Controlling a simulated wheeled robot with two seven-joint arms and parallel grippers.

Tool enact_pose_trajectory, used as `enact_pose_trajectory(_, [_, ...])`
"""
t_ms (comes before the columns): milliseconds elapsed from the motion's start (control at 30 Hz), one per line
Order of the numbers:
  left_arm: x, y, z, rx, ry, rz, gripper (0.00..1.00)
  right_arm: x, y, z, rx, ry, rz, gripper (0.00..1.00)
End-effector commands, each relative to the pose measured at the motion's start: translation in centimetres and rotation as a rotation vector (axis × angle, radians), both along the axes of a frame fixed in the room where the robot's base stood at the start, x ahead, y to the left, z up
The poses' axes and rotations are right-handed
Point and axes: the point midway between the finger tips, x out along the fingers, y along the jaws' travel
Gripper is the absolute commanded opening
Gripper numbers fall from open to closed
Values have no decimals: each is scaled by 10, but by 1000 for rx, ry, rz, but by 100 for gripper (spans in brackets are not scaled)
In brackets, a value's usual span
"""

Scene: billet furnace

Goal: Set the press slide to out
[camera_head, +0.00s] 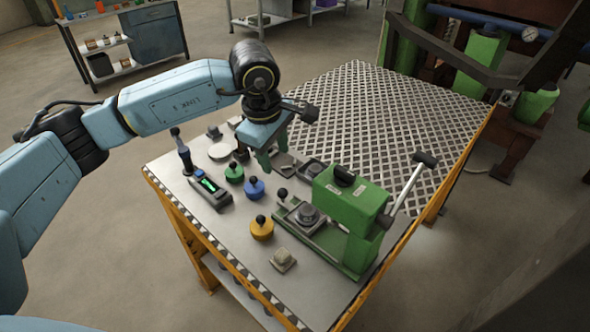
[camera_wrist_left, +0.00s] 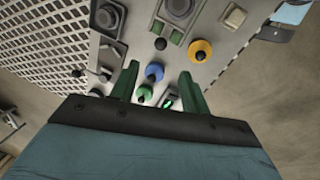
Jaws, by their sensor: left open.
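The green hand press (camera_head: 350,205) stands at the right front of the bench, with a lever on its right. Its slide is low at the press's left side, with a round grey die (camera_head: 308,214) on it and a black ball knob (camera_head: 282,193) at its left end. In the left wrist view the knob (camera_wrist_left: 160,43) shows beyond the fingers and the die (camera_wrist_left: 180,6) at the top edge. I cannot tell how far the slide is out. My left gripper (camera_head: 267,160) is open and empty above the bench, behind and left of the knob, apart from it. It also shows in the wrist view (camera_wrist_left: 158,88).
Green (camera_head: 234,173), blue (camera_head: 254,188) and yellow (camera_head: 262,228) knobbed pieces stand left of the press. A handled device with a green light (camera_head: 209,186) lies at the left edge. A small grey block (camera_head: 283,259) sits in front. The grated bench top (camera_head: 390,120) behind is clear.

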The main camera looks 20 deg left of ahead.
Motion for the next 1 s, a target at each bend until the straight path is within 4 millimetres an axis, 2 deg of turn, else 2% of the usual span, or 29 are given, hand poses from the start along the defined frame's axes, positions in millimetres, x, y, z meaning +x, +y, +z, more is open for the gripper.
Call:
enact_pose_trajectory(67, [0,2,-2,8,2,2,46,9,-1,1,0,-15,1,0])
enact_pose_trajectory(133, [1,2,-8,9,4,3,46,3,-2,-1,-3,-7,1,0])
enact_pose_trajectory(300, [6,1,-37,7,6,4,46,-37,-9,-7,-13,59,0,0])
enact_pose_trajectory(433, [11,0,-66,7,7,3,46,-53,-13,-11,-20,82,1,0])
enact_pose_trajectory(567, [16,-1,-92,5,5,3,46,-46,-15,-14,-22,72,3,0])
enact_pose_trajectory(700, [20,-2,-114,5,4,3,46,-25,-15,-15,-23,44,4,0])
enact_pose_trajectory(800, [23,-2,-124,5,3,3,46,-9,-14,-13,-22,23,3,0])
enact_pose_trajectory(1000, [24,-2,-131,5,1,1,46,-5,-13,-13,-22,24,0,0])
